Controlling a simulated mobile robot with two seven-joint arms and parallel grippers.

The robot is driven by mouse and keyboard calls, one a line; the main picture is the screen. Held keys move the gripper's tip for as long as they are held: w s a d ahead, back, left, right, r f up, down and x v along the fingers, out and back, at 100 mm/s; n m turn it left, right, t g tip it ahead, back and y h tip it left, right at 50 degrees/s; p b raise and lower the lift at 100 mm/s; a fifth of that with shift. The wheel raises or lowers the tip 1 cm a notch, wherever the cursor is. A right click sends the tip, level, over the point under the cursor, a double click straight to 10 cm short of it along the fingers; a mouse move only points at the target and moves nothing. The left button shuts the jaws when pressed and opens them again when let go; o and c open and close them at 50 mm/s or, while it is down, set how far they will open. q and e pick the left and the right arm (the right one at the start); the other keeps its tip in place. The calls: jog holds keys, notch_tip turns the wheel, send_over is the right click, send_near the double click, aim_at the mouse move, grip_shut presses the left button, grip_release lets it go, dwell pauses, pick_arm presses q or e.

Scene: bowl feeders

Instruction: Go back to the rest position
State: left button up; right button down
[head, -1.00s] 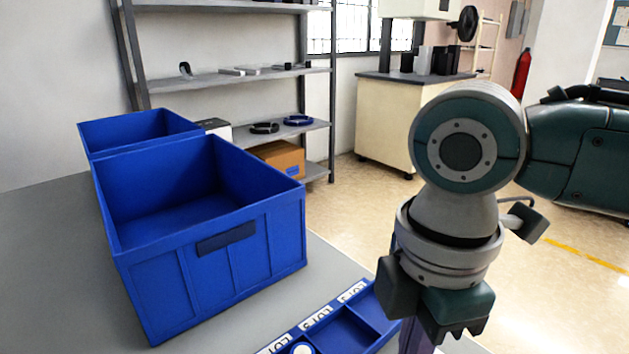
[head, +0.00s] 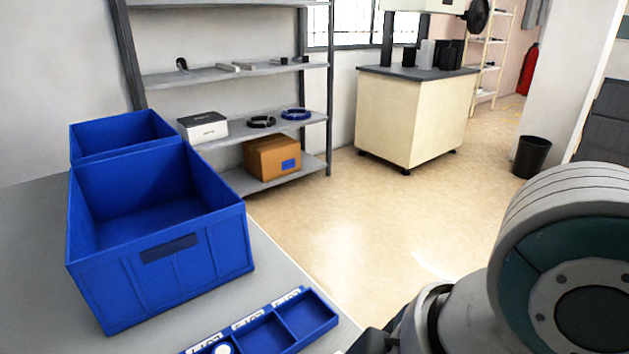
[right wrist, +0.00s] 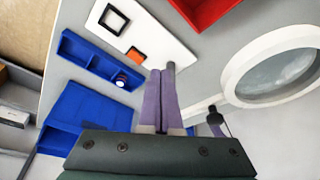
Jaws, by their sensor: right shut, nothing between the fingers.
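My right arm fills the lower right corner of the head view, and its fingers are out of that picture. In the right wrist view my right gripper (right wrist: 162,75) shows its two purple fingers together, shut, with nothing between them. It hangs above the grey table, clear of the things there.
Two blue bins (head: 160,240) stand on the table at the left. A blue compartment tray (head: 305,318) lies near the table edge and holds a small white round item. The wrist view shows a white board (right wrist: 150,25), a red bin (right wrist: 205,8) and a round bowl (right wrist: 275,75).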

jog(key=s+d+r+m+t+h+p, duration=0.1)
jog(key=s+d+r+m+h+p, duration=0.1)
jog(key=s+d+r+m+p, duration=0.45)
jog(key=s+d+r+m+t+h+p, duration=0.1)
jog(key=s+d+r+m+p, duration=0.2)
jog(key=d+r+m+p, duration=0.5)
pick_arm(q)
notch_tip(320, 180, up, 49)
jog(key=p, duration=3.2)
jog(key=shift+p, duration=0.3)
pick_arm(e)
notch_tip(320, 180, up, 35)
jog(key=d+n, duration=0.1)
jog(key=shift+w+d, duration=0.2)
jog(key=shift+w, duration=0.15)
jog(key=shift+f, duration=0.1)
